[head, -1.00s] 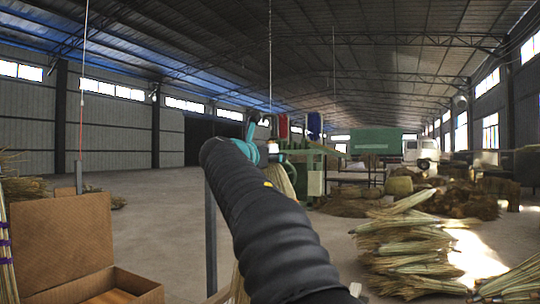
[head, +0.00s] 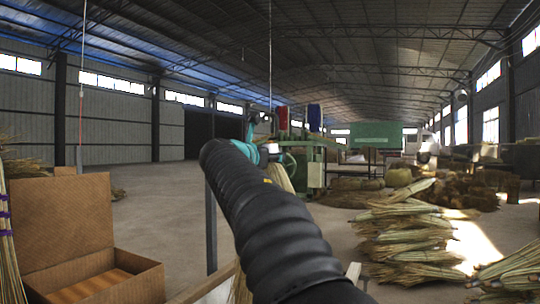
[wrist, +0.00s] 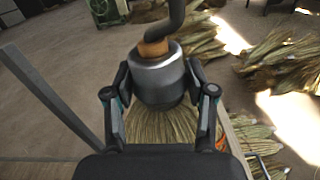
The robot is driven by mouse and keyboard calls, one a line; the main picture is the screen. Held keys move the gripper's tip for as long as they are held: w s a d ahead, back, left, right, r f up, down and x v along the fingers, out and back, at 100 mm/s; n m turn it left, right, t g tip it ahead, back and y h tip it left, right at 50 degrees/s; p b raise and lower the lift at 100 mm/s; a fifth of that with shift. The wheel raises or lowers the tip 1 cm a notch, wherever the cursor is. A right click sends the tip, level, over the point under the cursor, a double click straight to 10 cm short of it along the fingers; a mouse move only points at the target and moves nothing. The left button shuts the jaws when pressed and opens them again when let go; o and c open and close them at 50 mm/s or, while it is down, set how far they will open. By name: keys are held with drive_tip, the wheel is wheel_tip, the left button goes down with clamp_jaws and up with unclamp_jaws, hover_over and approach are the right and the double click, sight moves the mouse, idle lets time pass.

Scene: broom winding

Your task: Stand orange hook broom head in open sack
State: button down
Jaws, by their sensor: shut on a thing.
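The orange hook broom head (wrist: 158,122) has pale straw bristles, a shiny grey collar, an orange ring and a dark bent hook. In the wrist view my gripper (wrist: 160,80) is shut on its collar, one finger on each side. The hook is at the top of that view and the bristles run down behind the gripper body. In the head view, pale bristles (head: 280,176) show just past the end of my arm, which hides most of the gripper. I cannot make out the open sack in either view.
An open cardboard box (head: 62,222) stands at the left. Straw bundles (head: 408,240) lie on the floor at the right, with green machinery (head: 312,165) behind. A grey post (head: 211,225) stands left of my arm. The floor (head: 165,215) between box and post looks clear.

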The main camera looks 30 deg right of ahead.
wheel_tip(320, 180, down, 29)
drive_tip(key=b, duration=0.6)
idle(2.7)
drive_tip(key=shift+c, duration=1.4)
unclamp_jaws()
drive_tip(key=shift+f, duration=0.1)
drive_tip(key=v, duration=1.2)
